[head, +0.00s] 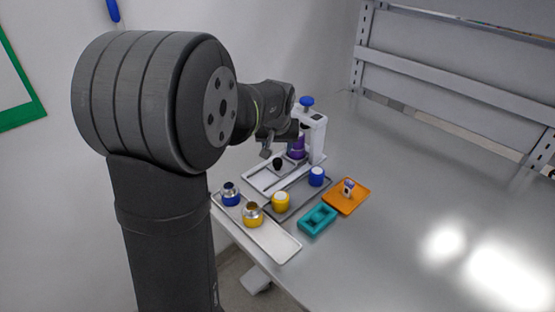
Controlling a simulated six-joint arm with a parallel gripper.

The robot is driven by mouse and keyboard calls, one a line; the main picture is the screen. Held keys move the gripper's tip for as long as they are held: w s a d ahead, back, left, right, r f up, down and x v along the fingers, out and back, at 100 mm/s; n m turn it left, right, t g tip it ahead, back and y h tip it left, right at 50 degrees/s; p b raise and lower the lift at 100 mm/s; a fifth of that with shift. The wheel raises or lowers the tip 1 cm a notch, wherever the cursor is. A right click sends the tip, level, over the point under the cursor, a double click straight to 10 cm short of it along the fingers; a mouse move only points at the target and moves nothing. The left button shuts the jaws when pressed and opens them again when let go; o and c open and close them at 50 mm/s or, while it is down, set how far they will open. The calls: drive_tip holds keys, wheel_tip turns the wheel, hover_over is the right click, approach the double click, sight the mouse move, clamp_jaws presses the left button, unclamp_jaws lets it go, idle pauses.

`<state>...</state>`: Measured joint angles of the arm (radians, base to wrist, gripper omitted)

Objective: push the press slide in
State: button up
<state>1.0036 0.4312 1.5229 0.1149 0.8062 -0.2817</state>
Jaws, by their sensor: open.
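The white press (318,136) stands at the back of the table, with a blue knob (307,101) on top. A purple part (296,149) sits under its head. The press slide (260,178) is a pale tray at the press's front left, and a black knob (277,163) stands on it. My gripper (268,149) is open, just above and to the left of the black knob. It looks apart from the knob, but the small view does not settle the gap. My arm hides part of the press's left side.
A light tray (283,248) in front holds a blue jar (230,194) and a yellow jar (253,215). A grey tray (323,190) holds a yellow cup (280,201) and a blue cup (317,177). A teal holder (318,219) and an orange tray (359,197) are right. The table's right side is clear.

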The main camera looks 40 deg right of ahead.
sight(277, 161)
drive_tip(key=x, duration=0.8)
